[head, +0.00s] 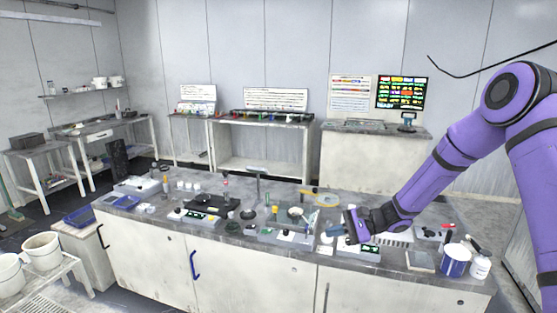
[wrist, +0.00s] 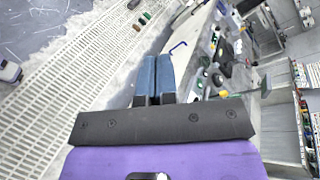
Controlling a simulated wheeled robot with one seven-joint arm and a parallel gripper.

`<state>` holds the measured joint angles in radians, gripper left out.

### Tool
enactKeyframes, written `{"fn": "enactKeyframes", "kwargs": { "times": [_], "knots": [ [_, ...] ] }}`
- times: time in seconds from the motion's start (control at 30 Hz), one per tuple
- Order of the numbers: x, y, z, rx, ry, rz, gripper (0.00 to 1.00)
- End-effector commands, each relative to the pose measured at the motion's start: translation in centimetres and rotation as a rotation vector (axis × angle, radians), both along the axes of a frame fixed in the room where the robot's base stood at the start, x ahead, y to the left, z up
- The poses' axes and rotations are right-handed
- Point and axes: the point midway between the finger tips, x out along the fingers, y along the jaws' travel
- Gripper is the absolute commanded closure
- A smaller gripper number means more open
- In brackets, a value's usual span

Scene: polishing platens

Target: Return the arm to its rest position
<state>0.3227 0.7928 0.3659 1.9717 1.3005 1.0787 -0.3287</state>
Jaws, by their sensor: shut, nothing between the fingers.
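My purple arm reaches in from the right in the head view. My gripper (head: 350,226) is above the right half of the workbench (head: 150,228), pointing left. In the wrist view my gripper (wrist: 154,75) shows two blue-grey fingers side by side, shut with nothing between them. Small devices stand on the bench below and beside it; I cannot tell the exact gap to them.
A blue-and-white tub (head: 455,261) and a white bottle (head: 480,267) stand at the bench's right end. A monitor (head: 401,92) stands on a cabinet behind. White buckets (head: 42,250) sit on a rack at left. Open air lies above the bench.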

Motion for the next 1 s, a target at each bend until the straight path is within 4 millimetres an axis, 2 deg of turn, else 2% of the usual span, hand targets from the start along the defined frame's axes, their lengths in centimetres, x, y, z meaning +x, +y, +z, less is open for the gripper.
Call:
{"fn": "enactKeyframes", "kwargs": {
  "times": [0.03,0.1,0.4,0.7,1.0],
  "knots": [
    [-0.8,-0.1,1.6,-0.041,-0.030,0.032,1.00],
    [-2.0,-0.2,3.2,-0.095,-0.060,0.075,1.00],
    [-7.4,-1.4,9.7,-0.330,-0.195,0.230,1.00],
    [-13.3,-3.3,15.4,-0.568,-0.331,0.342,1.00],
    [-19.5,-5.9,20.1,-0.803,-0.469,0.410,1.00]
  ]
}}
